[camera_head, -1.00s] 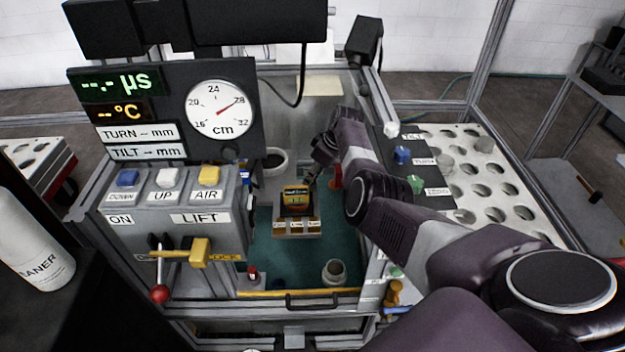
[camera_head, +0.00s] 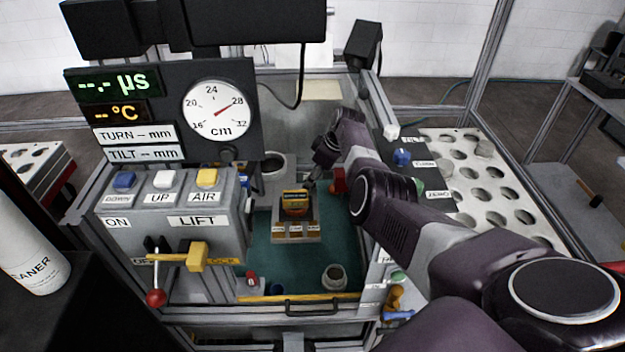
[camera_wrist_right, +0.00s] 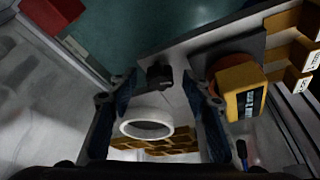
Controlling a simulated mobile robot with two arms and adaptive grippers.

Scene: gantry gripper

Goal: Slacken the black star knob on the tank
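The tank (camera_head: 285,262) has a teal floor and stands in the middle of the head view. My right arm reaches over its right side, and the right gripper (camera_head: 318,168) points down near the back; its fingertips are hard to make out there. In the right wrist view the right gripper (camera_wrist_right: 158,112) is open, with a dark finger on each side. A small black knob-like piece (camera_wrist_right: 159,76) shows between and beyond the fingers, apart from both; I cannot tell if it is star-shaped. My left gripper is not in view.
A yellow block (camera_wrist_right: 240,90) is close to the right finger in the wrist view, and a white ring (camera_wrist_right: 146,122) lies between the fingers. A red block (camera_head: 340,180) is beside the arm. The LIFT panel (camera_head: 170,215) stands left, a white rack (camera_head: 480,190) right.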

